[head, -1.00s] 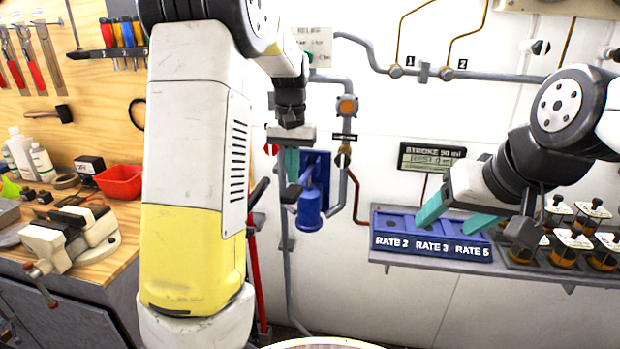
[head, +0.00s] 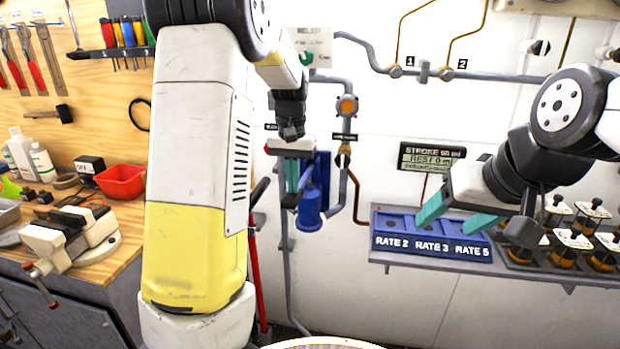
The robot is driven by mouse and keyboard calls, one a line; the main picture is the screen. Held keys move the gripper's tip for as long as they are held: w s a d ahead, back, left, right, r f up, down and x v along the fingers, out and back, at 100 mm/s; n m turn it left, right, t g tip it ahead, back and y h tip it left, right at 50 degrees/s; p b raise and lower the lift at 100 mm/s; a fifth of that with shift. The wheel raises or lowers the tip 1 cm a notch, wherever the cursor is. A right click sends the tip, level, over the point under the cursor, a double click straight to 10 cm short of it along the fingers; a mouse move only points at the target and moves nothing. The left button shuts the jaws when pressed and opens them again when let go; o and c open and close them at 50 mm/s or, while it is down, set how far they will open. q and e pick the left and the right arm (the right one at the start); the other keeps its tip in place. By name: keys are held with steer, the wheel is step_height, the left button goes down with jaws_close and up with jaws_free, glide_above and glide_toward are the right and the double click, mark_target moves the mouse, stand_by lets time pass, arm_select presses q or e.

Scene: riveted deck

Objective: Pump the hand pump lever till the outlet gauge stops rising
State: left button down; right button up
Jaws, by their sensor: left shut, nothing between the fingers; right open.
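The blue hand pump (head: 309,212) is mounted on the wall on a blue backplate, partly hidden by my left gripper. A lever (head: 290,201) with a dark end sticks out from it toward the left. My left gripper (head: 291,192) is shut and empty, its teal fingers pointing down, tips at the lever's dark end; whether they touch cannot be told. An orange round fitting (head: 347,106) sits on the pipe above the pump; no gauge needle can be read. A display (head: 431,157) headed STROKE hangs to the right, its small text unclear. My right gripper (head: 452,220) is open and empty before the shelf.
A blue rack (head: 385,225) marked RATE 2, RATE 3 and RATE 5 stands on the wall shelf, with several capped jars (head: 557,212) beside it. Left is a workbench with a vise (head: 65,240) and red bin (head: 122,182). Pipes run along the wall.

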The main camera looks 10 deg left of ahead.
arm_select(q)
steer(key=shift+f, duration=4.5)
steer(key=shift+r, duration=5.9)
steer(key=shift+f, duration=0.1)
steer(key=shift+f, duration=5.8)
steer(key=shift+r, duration=5.85)
